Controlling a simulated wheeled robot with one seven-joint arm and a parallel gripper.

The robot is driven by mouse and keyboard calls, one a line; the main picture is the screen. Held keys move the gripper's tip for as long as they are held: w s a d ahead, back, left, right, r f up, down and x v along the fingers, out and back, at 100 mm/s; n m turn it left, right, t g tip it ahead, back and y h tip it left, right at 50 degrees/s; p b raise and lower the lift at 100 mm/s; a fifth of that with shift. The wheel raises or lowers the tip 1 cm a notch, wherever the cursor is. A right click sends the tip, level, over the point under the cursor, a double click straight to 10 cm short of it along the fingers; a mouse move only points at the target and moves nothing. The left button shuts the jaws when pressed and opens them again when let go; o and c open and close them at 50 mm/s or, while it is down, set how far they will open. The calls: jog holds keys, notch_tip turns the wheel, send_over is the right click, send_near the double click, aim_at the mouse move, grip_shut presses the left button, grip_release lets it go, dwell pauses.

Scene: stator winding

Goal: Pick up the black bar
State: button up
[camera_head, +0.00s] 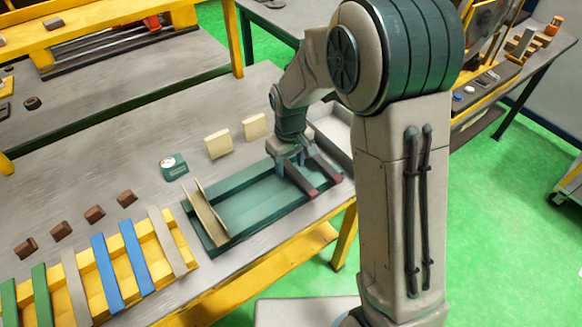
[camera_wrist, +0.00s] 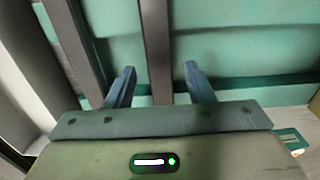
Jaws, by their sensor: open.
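Two dark bars with reddish ends lie side by side across the right part of a green tray (camera_head: 240,203). The nearer black bar (camera_head: 297,179) runs out from under my gripper (camera_head: 290,161); the second dark bar (camera_head: 324,165) lies to its right. In the wrist view, my gripper (camera_wrist: 160,82) is open, with one finger on each side of a black bar (camera_wrist: 156,40). The fingers stand apart from this bar. The other dark bar (camera_wrist: 78,45) is to the left, outside the fingers. How far the fingertips reach down is hard to tell.
A tan angled piece (camera_head: 207,215) stands at the tray's left end. A yellow rack (camera_head: 165,243) with coloured strips is further left. Two cream blocks (camera_head: 218,144) and a small green device (camera_head: 174,167) stand behind the tray. A grey bin (camera_head: 331,130) is close on the right.

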grip_shut()
